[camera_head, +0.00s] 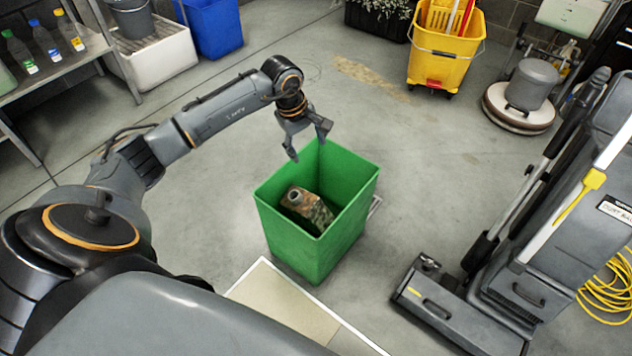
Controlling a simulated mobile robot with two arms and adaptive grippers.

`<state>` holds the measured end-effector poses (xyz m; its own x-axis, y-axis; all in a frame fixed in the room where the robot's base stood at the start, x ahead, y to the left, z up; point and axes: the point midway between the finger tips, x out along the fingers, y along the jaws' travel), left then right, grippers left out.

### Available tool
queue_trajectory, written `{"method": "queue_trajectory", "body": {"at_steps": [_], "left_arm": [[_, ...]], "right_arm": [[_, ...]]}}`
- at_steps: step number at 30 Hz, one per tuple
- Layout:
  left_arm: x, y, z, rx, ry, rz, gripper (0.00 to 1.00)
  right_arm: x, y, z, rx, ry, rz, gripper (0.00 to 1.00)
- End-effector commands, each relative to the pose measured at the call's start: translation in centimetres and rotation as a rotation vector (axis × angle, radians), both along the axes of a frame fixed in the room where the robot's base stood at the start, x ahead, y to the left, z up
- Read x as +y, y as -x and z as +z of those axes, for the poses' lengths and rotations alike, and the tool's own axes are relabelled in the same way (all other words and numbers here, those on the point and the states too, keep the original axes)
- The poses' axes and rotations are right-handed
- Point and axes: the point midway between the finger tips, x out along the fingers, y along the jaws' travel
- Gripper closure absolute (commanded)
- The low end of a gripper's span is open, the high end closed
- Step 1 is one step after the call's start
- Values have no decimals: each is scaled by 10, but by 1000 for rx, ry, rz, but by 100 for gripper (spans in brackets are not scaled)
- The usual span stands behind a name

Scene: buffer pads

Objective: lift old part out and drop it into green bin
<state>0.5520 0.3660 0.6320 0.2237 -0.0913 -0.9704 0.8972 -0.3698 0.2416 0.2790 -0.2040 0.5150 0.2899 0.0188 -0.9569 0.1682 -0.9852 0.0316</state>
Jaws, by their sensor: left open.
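The green bin (312,252) stands on the floor in the middle of the head view. A dirty brown and green part (312,209) with a round dark end lies inside it, tilted against the bin's walls. My left gripper (308,145) is open and empty over the bin's far rim, with its fingers pointing down. The part is apart from the fingers. My right gripper is not in view.
A grey floor machine (530,270) stands to the right, with a yellow cable (610,295) beside it. A yellow mop bucket (443,50) and a round scrubber (520,105) are at the back. A pale mat (285,310) lies in front. Floor around the bin is mostly clear.

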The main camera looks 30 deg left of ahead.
Motion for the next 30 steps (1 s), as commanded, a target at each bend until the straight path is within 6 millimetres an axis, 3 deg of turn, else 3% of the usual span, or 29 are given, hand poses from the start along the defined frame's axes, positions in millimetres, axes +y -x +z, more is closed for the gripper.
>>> {"method": "queue_trajectory", "body": {"at_steps": [4,10,26,30], "left_arm": [[3,6,31,-5,-1,0,35],[5,11,52,-3,0,0,35],[5,12,56,-2,2,1,35],[-19,10,50,-21,77,1,35]], "right_arm": [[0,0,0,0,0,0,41],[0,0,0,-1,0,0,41],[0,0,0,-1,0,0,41],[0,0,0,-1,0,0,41]]}}
